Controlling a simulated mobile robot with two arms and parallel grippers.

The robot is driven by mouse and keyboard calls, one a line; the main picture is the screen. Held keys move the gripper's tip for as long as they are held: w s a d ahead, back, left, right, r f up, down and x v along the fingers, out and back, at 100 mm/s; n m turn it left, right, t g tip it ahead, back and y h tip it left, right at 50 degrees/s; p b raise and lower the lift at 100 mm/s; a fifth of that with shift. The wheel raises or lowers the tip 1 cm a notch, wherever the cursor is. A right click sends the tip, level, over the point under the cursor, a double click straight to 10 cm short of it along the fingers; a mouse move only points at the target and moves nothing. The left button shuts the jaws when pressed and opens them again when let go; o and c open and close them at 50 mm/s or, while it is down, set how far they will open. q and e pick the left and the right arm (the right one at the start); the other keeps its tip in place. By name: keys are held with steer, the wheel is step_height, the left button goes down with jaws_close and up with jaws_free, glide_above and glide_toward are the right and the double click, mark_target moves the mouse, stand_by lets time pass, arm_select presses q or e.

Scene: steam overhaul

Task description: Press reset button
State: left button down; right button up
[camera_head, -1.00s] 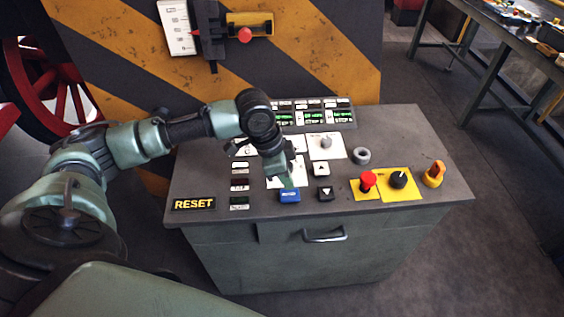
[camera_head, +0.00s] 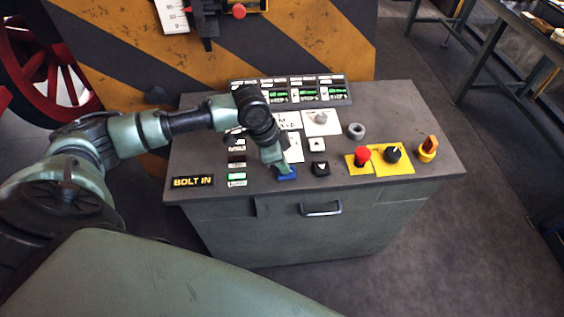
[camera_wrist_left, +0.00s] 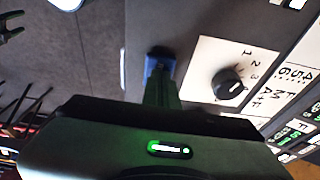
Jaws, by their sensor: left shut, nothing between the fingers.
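The blue button (camera_head: 287,174) sits near the front edge of the grey console top. Its white lettering is mostly covered now. My left gripper (camera_head: 281,166) is shut and empty, pointing down with its fingertips at the blue button. They appear to touch it; how far it is pressed I cannot tell. In the left wrist view the shut fingers (camera_wrist_left: 160,80) reach to the blue button (camera_wrist_left: 160,57). My right gripper is not in view.
Right of the blue button are a black arrow button (camera_head: 321,169), a red mushroom button (camera_head: 362,155), a black knob (camera_head: 393,153) on a yellow plate and an orange switch (camera_head: 428,147). A status panel (camera_head: 291,90) stands at the back. A drawer handle (camera_head: 321,209) is on the front.

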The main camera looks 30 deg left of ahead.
arm_select(q)
steer(key=shift+s+f, duration=0.4)
steer(key=shift+f, duration=0.2)
steer(key=r+p, duration=0.3)
steer(key=p, duration=0.1)
steer(key=r+p, duration=0.2)
steer(key=shift+w+r, duration=0.3)
steer(key=shift+w, duration=0.1)
steer(key=shift+s+a+r+b, duration=0.25)
steer(key=shift+r+b, duration=0.2)
steer(key=shift+b, duration=0.3)
step_height(320, 180, up, 7)
steer(key=b, duration=0.2)
glide_above(273, 176)
steer(key=shift+r, duration=0.65)
steer(key=shift+f, duration=0.1)
